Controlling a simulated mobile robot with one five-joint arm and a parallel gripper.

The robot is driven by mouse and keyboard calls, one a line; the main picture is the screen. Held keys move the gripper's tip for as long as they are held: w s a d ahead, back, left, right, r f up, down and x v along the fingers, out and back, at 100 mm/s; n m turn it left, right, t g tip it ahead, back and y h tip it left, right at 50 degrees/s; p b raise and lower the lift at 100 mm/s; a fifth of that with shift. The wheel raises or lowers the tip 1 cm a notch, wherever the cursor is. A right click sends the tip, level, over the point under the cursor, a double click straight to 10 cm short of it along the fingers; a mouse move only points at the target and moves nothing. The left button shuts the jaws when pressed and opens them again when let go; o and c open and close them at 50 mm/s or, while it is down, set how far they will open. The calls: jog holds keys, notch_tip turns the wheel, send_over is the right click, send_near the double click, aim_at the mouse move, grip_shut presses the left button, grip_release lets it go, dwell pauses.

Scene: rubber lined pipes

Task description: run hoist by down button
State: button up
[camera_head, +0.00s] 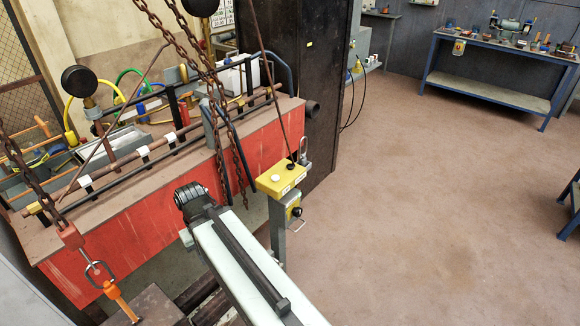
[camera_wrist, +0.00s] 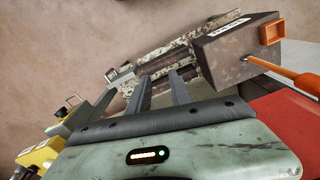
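In the wrist view the yellow box (camera_wrist: 38,157) is at the lower left edge. My gripper (camera_wrist: 160,76) shows in the wrist view as two grey fingers, parallel and apart, with nothing between them. They are away from the yellow box. In the head view my arm reaches up beside the box; the fingertips are unclear there.
The block (camera_wrist: 238,50) also shows in the wrist view. A dark cabinet (camera_head: 305,70) stands behind. The floor to the right is open before a blue workbench (camera_head: 490,90).

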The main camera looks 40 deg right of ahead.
grip_shut()
dwell(1.4)
